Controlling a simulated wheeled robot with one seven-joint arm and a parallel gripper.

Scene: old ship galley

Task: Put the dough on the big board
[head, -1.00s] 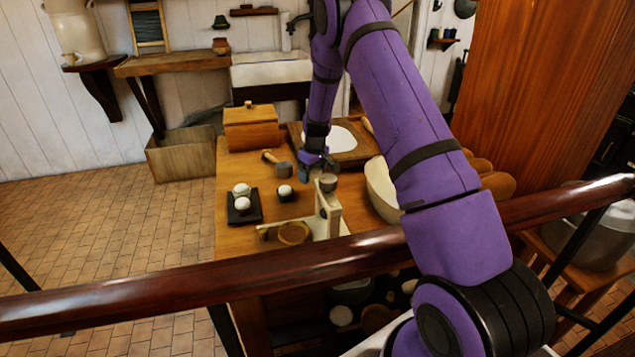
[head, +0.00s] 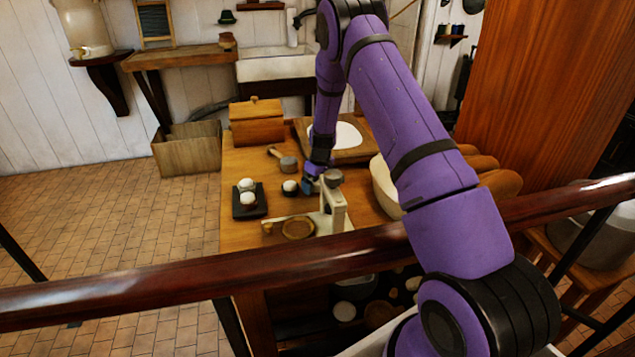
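The big wooden board (head: 378,151) lies at the back right of the table, partly behind my arm. A flat white round patch (head: 348,134) is on it; I cannot tell whether it is flour or dough. A small white ball (head: 290,185), possibly the dough, sits in a dark holder on the table. Two more white balls (head: 247,192) sit on a small dark tray (head: 240,212) to its left. My gripper (head: 307,188) points down just right of the single ball. Its fingers are small and partly hidden, so its opening does not show.
A cream scale (head: 333,205) with a tan round pan (head: 298,228) stands in front of my gripper. A mallet (head: 287,162) and wooden box (head: 256,124) lie behind. A cream bowl (head: 384,188) is at right. A dark red rail (head: 180,279) crosses the foreground.

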